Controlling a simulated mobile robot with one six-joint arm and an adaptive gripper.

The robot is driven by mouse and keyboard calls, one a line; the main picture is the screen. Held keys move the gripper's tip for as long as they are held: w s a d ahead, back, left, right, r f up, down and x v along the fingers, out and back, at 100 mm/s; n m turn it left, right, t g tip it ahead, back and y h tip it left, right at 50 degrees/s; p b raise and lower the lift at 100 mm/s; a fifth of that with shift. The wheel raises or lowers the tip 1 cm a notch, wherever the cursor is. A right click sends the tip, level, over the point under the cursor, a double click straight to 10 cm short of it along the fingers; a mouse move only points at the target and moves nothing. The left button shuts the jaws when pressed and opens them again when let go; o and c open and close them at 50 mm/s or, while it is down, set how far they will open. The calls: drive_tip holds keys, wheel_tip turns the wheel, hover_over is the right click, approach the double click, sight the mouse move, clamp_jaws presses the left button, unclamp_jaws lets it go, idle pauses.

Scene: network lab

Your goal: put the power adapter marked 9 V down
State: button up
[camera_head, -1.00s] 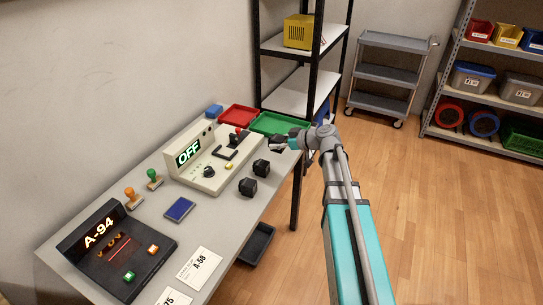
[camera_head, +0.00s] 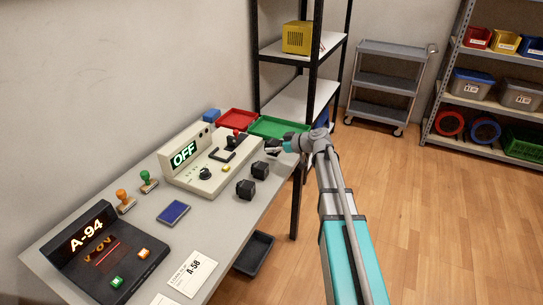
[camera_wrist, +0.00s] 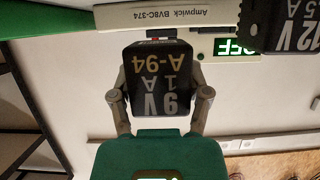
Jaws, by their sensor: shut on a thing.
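The black power adapter marked 9 V, 1 A, A-94 (camera_wrist: 157,75) is between the fingers of my gripper (camera_wrist: 160,98) in the wrist view, its lettering upside down. My gripper is shut on it. In the head view my gripper (camera_head: 274,147) is at the table's right edge, by the green tray (camera_head: 290,131) and the beige tester (camera_head: 185,184) that reads OFF. The held adapter is small and dark there and hard to make out. Another black adapter (camera_wrist: 284,25), marked 12 V, shows upper right in the wrist view.
Two black adapters (camera_head: 259,170) (camera_head: 245,190) stand on the table right of the tester. A red tray (camera_head: 237,119) lies behind it. A dark unit (camera_head: 110,264) showing A-94 stands at front left, with a blue pad (camera_head: 174,213), stamps (camera_head: 125,199) and a paper card (camera_head: 190,270) nearby.

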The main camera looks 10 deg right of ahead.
sight(273, 154)
drive_tip(key=shift+w+f+b, duration=0.5)
drive_tip(key=shift+f+b, duration=0.25)
drive_tip(key=shift+b, duration=0.05)
drive_tip(key=shift+s+f+b, duration=0.1)
drive_tip(key=shift+f+b, duration=1.15)
drive_tip(key=shift+f, duration=0.05)
drive_tip(key=shift+f, duration=0.15)
drive_tip(key=o, duration=1.3)
drive_tip(key=shift+c, duration=0.2)
drive_tip(key=shift+r, duration=0.2)
drive_tip(key=shift+s+d+r, duration=0.1)
drive_tip(key=shift+r, duration=0.05)
drive_tip(key=p+v, duration=0.4)
drive_tip(key=v, duration=0.7)
drive_tip(key=shift+s+d+p, duration=0.15)
drive_tip(key=shift+d+p, duration=0.15)
drive_tip(key=shift+p, duration=0.05)
